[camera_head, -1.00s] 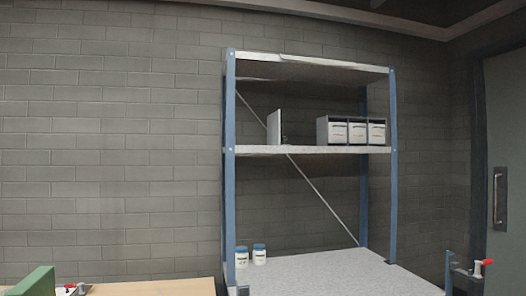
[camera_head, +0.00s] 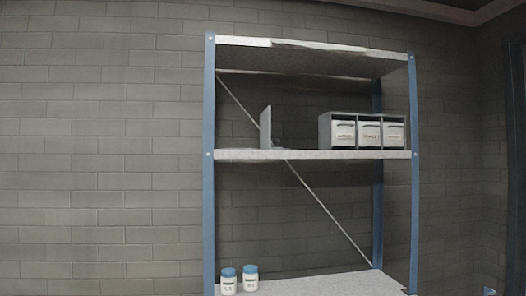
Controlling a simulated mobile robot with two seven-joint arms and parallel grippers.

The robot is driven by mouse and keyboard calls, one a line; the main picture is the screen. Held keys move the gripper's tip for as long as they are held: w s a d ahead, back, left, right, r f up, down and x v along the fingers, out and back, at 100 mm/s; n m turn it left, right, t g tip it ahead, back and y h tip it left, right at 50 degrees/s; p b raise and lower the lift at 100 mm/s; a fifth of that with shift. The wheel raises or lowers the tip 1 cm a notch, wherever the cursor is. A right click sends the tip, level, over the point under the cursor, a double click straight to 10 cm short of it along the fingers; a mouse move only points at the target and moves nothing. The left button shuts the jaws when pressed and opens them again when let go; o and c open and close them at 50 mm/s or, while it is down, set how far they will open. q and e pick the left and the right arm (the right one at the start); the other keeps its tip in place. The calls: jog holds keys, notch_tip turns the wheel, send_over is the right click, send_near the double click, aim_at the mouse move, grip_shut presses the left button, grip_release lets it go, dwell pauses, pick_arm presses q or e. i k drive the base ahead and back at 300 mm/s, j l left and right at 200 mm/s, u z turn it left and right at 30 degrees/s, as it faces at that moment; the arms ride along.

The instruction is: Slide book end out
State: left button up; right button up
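A light grey book end (camera_head: 266,128) stands upright on the middle shelf (camera_head: 310,155) of a rack with blue posts, left of the shelf's centre. Its base is low and dark against the shelf. To its right, with a gap between, stands a row of white-labelled boxes (camera_head: 362,131) in a dark holder. Neither of my grippers shows in the head view.
The rack's blue left post (camera_head: 209,170) and right post (camera_head: 414,165) frame the shelf, with a top shelf (camera_head: 310,58) above. Two white jars with blue lids (camera_head: 239,280) stand on the lower shelf (camera_head: 330,285). The middle shelf left of the book end is clear.

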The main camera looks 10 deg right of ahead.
aim_at(265, 116)
jog(key=i+l, duration=0.6)
jog(key=l, duration=0.2)
jog(key=k+l+u, duration=0.15)
jog(key=l+u, duration=0.15)
jog(key=l, duration=0.1)
